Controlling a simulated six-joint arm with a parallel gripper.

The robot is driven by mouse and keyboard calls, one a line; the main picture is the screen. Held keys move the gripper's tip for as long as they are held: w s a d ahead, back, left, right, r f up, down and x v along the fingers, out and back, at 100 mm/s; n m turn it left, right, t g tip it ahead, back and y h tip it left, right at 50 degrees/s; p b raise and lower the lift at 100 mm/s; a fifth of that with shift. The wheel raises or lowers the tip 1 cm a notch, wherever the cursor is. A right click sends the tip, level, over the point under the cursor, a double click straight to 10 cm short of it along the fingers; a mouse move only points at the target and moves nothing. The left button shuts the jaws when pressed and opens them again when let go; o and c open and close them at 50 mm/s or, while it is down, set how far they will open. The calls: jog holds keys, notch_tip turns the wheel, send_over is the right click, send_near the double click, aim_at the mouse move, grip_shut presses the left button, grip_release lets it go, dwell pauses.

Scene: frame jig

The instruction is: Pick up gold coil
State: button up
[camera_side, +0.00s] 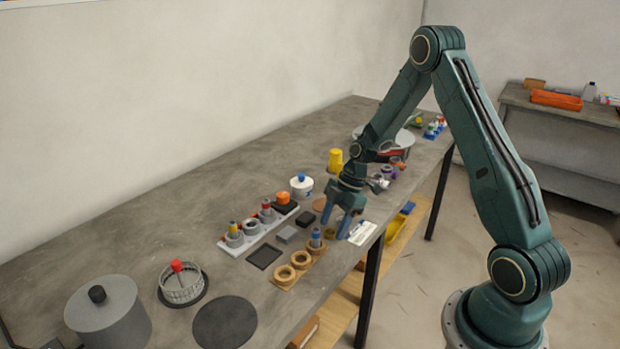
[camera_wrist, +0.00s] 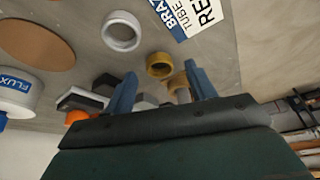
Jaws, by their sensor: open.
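The gold coil (camera_wrist: 151,69) is a small dull-gold ring. In the wrist view it lies on the table between and beyond my fingertips, apart from them. In the side view it shows as a small gold patch (camera_side: 330,232) low between my fingers, partly hidden by them. My gripper (camera_side: 334,236) is open and empty, pointing down above the table's front edge. Its two blue fingers also show in the wrist view (camera_wrist: 160,72). A tan ring with a grey post (camera_wrist: 178,82) stands close behind the coil.
A wooden strip with tan rings (camera_side: 285,273) and a blue-topped peg (camera_side: 316,240) stand to the left of my gripper. A white label card (camera_side: 363,233) lies just right. A white flux tub (camera_side: 301,187) and grey blocks (camera_side: 287,235) stand behind. A pale ring (camera_wrist: 121,31) lies nearby.

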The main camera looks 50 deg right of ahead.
jog(key=shift+w+a+f, duration=0.1)
jog(key=shift+a+f, duration=0.05)
jog(key=shift+f, duration=0.3)
jog(key=shift+c, duration=0.5)
jog(key=c, duration=1)
